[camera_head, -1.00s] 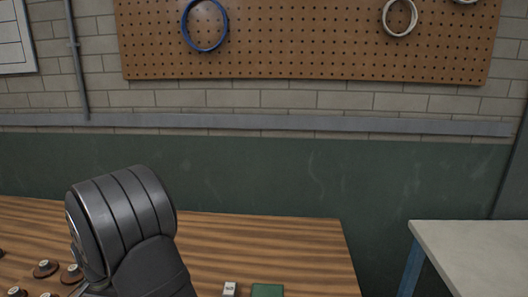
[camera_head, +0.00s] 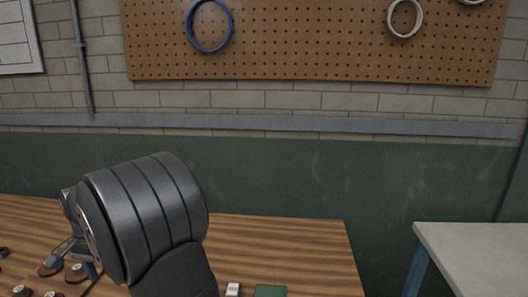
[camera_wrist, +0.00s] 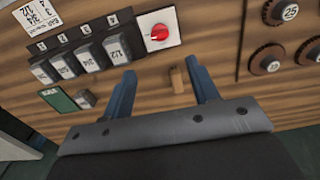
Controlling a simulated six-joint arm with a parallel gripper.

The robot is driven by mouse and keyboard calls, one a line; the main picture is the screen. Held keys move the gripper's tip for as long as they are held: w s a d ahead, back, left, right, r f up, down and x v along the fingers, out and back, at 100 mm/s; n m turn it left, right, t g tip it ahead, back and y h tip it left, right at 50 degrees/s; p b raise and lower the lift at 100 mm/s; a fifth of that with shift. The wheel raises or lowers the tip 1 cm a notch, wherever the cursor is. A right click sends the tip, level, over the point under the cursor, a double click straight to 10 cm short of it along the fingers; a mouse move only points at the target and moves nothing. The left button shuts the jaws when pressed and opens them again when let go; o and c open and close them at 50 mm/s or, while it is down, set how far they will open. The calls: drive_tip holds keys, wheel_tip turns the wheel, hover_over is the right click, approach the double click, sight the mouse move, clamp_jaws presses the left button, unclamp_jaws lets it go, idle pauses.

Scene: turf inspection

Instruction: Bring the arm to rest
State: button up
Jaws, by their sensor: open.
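My gripper (camera_wrist: 160,68) is open in the wrist view, its two blue fingers apart with nothing held between them. The gripper is mostly hidden there behind my arm.
The wrist view shows a red knob (camera_wrist: 159,32) on a white plate, several dark labelled blocks (camera_wrist: 90,57), a green card (camera_wrist: 58,99) and brown discs (camera_wrist: 266,59). A grey-topped table (camera_head: 475,250) stands right, past a gap. A pegboard (camera_head: 310,40) hangs behind.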

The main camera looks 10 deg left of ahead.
wheel_tip(320, 180, up, 5)
wheel_tip(320, 180, down, 18)
drive_tip(key=shift+r, duration=0.25)
drive_tip(key=shift+f+n, duration=0.15)
drive_tip(key=shift+n, duration=0.15)
drive_tip(key=n, duration=0.3)
drive_tip(key=shift+n, duration=0.4)
drive_tip(key=n, duration=0.3)
drive_tip(key=shift+n, duration=0.4)
drive_tip(key=n, duration=0.4)
drive_tip(key=shift+n, duration=2.4)
